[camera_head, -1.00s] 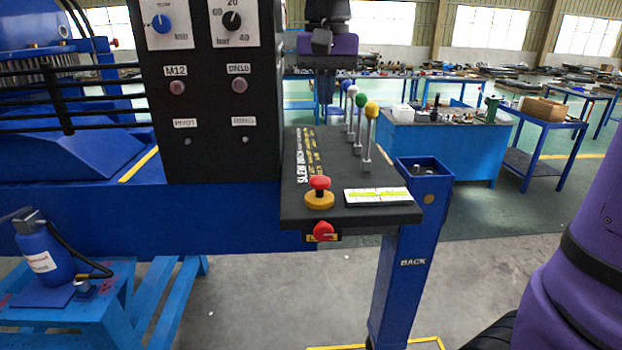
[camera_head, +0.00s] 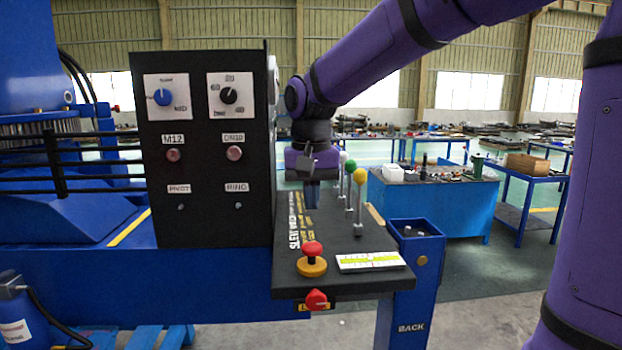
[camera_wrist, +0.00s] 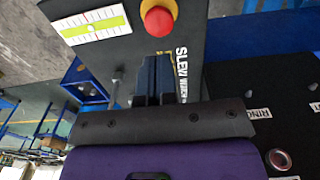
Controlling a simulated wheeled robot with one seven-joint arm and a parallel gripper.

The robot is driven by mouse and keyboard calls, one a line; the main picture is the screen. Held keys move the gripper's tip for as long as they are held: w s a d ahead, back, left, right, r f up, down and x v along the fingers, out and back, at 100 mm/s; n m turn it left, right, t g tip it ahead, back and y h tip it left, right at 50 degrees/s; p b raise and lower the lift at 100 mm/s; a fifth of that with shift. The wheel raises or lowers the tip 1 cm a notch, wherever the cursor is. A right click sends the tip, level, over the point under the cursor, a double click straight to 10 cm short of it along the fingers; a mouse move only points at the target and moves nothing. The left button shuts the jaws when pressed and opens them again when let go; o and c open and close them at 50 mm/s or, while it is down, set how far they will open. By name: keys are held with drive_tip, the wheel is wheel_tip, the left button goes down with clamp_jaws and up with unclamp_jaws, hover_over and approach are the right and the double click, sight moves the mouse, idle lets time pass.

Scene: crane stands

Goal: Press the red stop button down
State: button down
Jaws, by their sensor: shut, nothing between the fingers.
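The red stop button (camera_head: 312,248) is a red mushroom head on a yellow round base, on top of a dark control panel (camera_head: 290,270). In the wrist view the red button (camera_wrist: 159,20) shows beyond my fingertips, near the top edge. My gripper (camera_head: 312,204) is shut and empty, pointing down over the back part of the panel, behind the button and apart from it. In the wrist view its dark fingers (camera_wrist: 154,62) are together, with the button past their tips. The button's head stands clear of its base.
Levers with coloured balls, one yellow (camera_head: 359,175), stand right of my gripper. A white-and-yellow scale plate (camera_head: 370,262) lies right of the button. A tall black dial box (camera_head: 205,210) stands at left.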

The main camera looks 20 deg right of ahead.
sight(312, 244)
wheel_tip(312, 244, down, 7)
drive_tip(key=shift+f, duration=0.15)
idle(0.4)
drive_tip(key=shift+s+f, duration=0.1)
drive_tip(key=shift+f, duration=0.95)
drive_tip(key=shift+r, duration=0.4)
wheel_tip(312, 244, up, 14)
drive_tip(key=shift+f, duration=0.2)
